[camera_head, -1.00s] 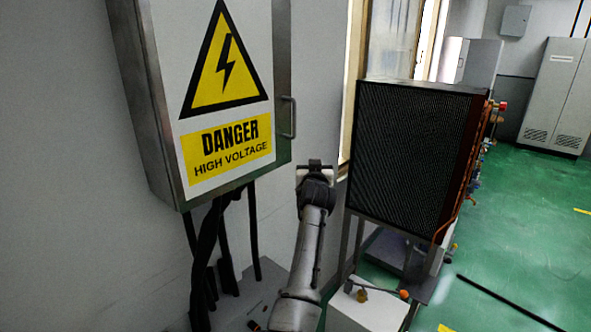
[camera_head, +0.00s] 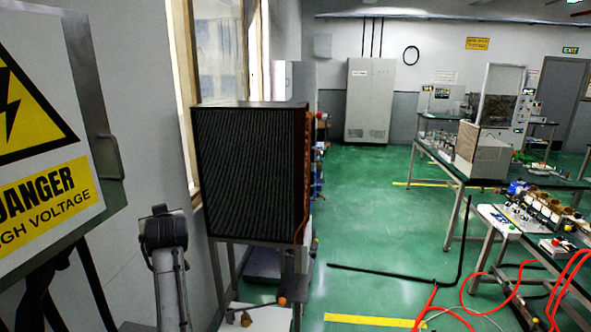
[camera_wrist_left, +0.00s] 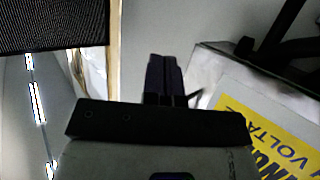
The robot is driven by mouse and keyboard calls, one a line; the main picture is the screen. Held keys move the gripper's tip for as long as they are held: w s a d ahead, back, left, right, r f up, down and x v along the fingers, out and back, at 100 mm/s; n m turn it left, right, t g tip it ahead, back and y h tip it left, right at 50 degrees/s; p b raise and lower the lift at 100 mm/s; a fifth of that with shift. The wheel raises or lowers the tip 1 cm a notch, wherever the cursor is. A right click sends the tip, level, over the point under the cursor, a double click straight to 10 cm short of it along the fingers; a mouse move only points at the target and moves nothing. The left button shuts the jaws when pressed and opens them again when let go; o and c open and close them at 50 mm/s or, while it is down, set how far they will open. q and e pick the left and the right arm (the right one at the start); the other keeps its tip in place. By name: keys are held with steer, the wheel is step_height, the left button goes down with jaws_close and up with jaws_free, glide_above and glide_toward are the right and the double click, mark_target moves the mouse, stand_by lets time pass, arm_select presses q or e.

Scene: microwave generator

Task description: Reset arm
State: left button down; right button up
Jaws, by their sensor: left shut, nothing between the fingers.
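My left gripper (camera_head: 160,211) is raised in the lower left of the head view, with its arm coming up from the bottom edge. It shows between the high-voltage cabinet (camera_head: 106,125) and the black grille unit (camera_head: 250,170). In the left wrist view the dark fingers (camera_wrist_left: 164,75) are together with nothing between them. The cabinet's yellow danger sign (camera_wrist_left: 285,140) shows at right there, and the grille (camera_wrist_left: 50,25) at upper left. My right gripper is not in view.
The grille unit stands on a metal frame. A workbench (camera_head: 425,152) and a nearer table with equipment (camera_head: 540,215) stand at right. Red cables (camera_head: 500,300) and a black bar (camera_head: 390,275) are on or near the green floor. The middle floor is mostly open.

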arm_select(q)
steer(key=s+r+t+h, duration=0.2)
steer(key=s+r+h, duration=0.1)
steer(key=s+r, duration=0.65)
steer(key=s+d+f+m+h, duration=0.1)
steer(key=s+d+f+m, duration=0.15)
steer(key=s, duration=0.25)
steer(key=s+d+f+m+g+h, duration=0.15)
steer(key=s+d+f, duration=0.25)
steer(key=s+f, duration=0.7)
steer(key=s+d+f+m+g+h, duration=0.1)
steer(key=s+d+f+m+h, duration=0.4)
steer(key=f, duration=1)
steer(key=s+f+g+y, duration=0.1)
steer(key=s+f+g, duration=0.3)
steer(key=s+f, duration=0.75)
steer(key=s+f+g+y, duration=0.2)
steer(key=s+f+g, duration=0.2)
steer(key=s+f, duration=0.75)
steer(key=w+r+p+v, duration=0.1)
steer(key=w+p+v, duration=0.2)
steer(key=p+v, duration=1.1)
steer(key=w+r+p+v, duration=0.1)
steer(key=w+p+v, duration=0.2)
steer(key=p+v, duration=1.1)
steer(key=shift+r, duration=0.75)
steer(key=shift+w, duration=0.15)
